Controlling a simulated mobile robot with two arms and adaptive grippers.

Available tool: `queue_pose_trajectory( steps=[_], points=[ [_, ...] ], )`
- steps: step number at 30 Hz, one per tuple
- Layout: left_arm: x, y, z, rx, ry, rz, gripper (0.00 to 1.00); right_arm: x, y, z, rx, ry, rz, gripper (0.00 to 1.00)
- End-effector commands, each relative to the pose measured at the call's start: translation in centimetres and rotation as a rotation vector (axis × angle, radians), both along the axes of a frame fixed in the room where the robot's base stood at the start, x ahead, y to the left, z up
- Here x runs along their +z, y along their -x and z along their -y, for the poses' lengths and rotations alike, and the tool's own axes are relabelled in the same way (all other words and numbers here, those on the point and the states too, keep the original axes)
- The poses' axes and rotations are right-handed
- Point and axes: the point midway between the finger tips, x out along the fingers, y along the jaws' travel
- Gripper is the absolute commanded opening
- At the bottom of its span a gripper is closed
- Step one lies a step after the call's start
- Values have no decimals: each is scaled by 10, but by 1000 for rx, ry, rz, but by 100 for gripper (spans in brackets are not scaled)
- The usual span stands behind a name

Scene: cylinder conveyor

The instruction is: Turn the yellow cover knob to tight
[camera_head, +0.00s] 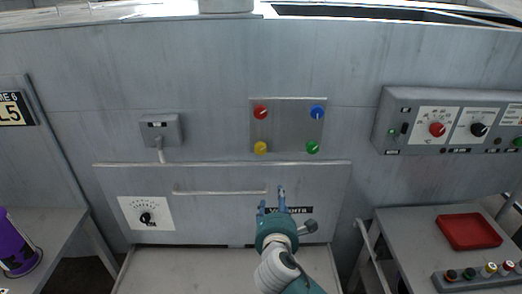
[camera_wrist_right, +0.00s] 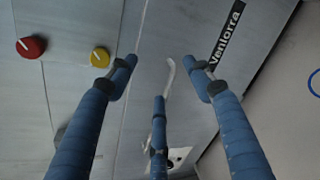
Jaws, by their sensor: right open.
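The yellow cover knob (camera_head: 260,147) sits at the lower left of a square metal plate (camera_head: 288,137) on the upright panel in the head view. It also shows in the right wrist view (camera_wrist_right: 100,57), left of the fingers, with a pale line across its face. My right gripper (camera_head: 271,200) is below the yellow knob, apart from it. Its blue fingers (camera_wrist_right: 160,75) are spread and hold nothing. My left gripper is in neither view.
The same plate carries a red knob (camera_head: 260,112), a blue knob (camera_head: 317,112) and a green knob (camera_head: 312,147). Below it are a ledge and a long handle (camera_head: 220,192). A control box (camera_head: 455,122) and a red tray (camera_head: 468,231) stand at right. A purple canister (camera_head: 17,245) stands at left.

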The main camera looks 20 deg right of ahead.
Motion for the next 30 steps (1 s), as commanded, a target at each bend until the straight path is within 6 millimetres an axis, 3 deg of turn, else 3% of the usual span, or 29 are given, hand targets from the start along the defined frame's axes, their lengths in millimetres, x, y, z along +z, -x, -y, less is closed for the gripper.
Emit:
queue_pose_trajectory(
  steps=[1, 4, 9, 14, 24, 30],
  points=[
    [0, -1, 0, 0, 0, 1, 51, 21, -19, -5, 42, 140, 27, 51],
    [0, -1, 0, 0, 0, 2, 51, 54, -45, -15, 104, 394, 62, 51],
    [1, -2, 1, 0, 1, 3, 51, 79, -64, -23, 141, 603, 82, 51],
    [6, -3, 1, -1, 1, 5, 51, 82, -82, -19, 142, 622, 84, 51],
    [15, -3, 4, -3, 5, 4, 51, 81, -141, -1, 140, 617, 82, 51],
    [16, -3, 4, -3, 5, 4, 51, 80, -161, 3, 143, 614, 82, 51]
  ],
)
